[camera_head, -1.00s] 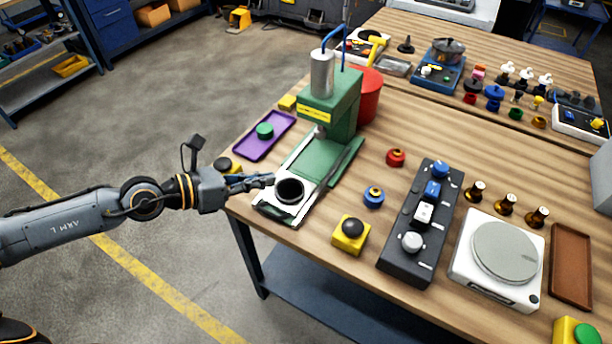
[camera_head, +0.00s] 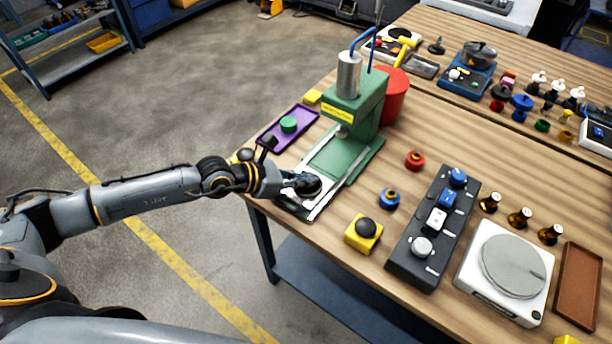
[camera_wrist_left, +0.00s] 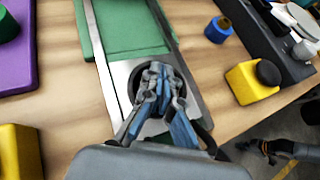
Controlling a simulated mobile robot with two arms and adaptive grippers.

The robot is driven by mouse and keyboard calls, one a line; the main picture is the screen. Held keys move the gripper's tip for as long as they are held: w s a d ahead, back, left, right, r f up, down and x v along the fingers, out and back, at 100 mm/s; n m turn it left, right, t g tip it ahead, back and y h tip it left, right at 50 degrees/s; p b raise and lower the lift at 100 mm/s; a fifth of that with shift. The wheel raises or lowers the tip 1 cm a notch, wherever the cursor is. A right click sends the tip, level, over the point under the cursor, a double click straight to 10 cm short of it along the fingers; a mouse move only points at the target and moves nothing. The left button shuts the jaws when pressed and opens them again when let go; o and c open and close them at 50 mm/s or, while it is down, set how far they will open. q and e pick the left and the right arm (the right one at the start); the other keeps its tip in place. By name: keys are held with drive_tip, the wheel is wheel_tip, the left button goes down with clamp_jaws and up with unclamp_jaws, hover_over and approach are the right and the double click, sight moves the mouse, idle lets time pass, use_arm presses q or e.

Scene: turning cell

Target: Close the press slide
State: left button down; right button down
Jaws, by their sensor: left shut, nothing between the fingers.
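The green press (camera_head: 355,108) stands on the wooden bench with a silver cylinder on top and a blue hose. Its pale slide (camera_head: 318,203) is pulled out toward the bench's front edge, along rails on the green base. The slide also shows in the left wrist view (camera_wrist_left: 121,76), with a dark round cup (camera_wrist_left: 138,80) in it. My left gripper (camera_head: 306,184) is shut and empty, with its fingertips over the cup. In the left wrist view the fingers (camera_wrist_left: 158,75) overlap the cup's opening; whether they touch it I cannot tell.
A purple tray (camera_head: 270,140) with a green knob lies left of the press. A yellow box with a black button (camera_head: 363,234), a blue ring part (camera_head: 389,198) and a dark control panel (camera_head: 432,235) stand to the right. A red bucket (camera_head: 393,95) is behind.

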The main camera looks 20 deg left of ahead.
sight(329, 164)
idle(0.3)
use_arm(q)
drive_tip(key=shift+w+d+f+b, duration=0.15)
drive_tip(key=shift+w+d+b, duration=0.05)
drive_tip(key=shift+w+b, duration=0.15)
drive_tip(key=w+d+b, duration=0.1)
drive_tip(key=w, duration=0.1)
drive_tip(key=w+d+b, duration=0.1)
drive_tip(key=w+b, duration=0.1)
drive_tip(key=w, duration=0.1)
drive_tip(key=w+d+b, duration=0.1)
drive_tip(key=w+b, duration=0.1)
drive_tip(key=w, duration=0.1)
drive_tip(key=shift+w+f, duration=0.1)
drive_tip(key=shift+w, duration=0.05)
drive_tip(key=shift+w+d, duration=0.1)
drive_tip(key=shift+w, duration=0.1)
drive_tip(key=shift+r, duration=0.2)
drive_tip(key=shift+r, duration=0.1)
